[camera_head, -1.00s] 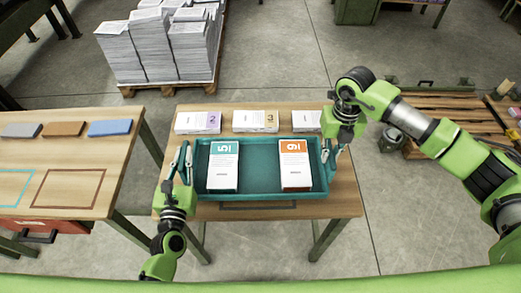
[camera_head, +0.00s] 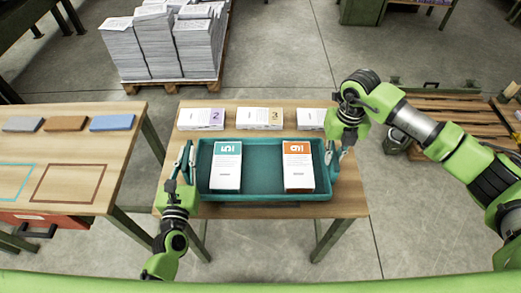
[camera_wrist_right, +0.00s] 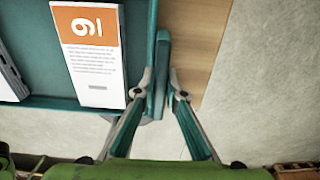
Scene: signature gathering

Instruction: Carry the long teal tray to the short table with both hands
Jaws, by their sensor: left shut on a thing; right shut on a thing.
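The long teal tray (camera_head: 262,168) is level over the small wooden table (camera_head: 345,198); a thin dark band shows under its front edge, and I cannot tell how far it is off the top. It holds a white booklet stack with a teal "5" label (camera_head: 226,170) and one with an orange "9"-like label (camera_head: 299,170), also in the right wrist view (camera_wrist_right: 92,60). My left gripper (camera_head: 186,160) is shut on the tray's left end. My right gripper (camera_head: 335,156) is shut on its right end; the right wrist view shows the fingers at the end handle (camera_wrist_right: 160,75).
White stacks with "2" (camera_head: 202,119) and "3" (camera_head: 259,118) labels and a third (camera_head: 311,119) lie behind the tray. Another table (camera_head: 125,155) at left bears three coloured blocks and outlined rectangles. A paper pallet (camera_head: 170,86) stands behind. Open floor lies in front.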

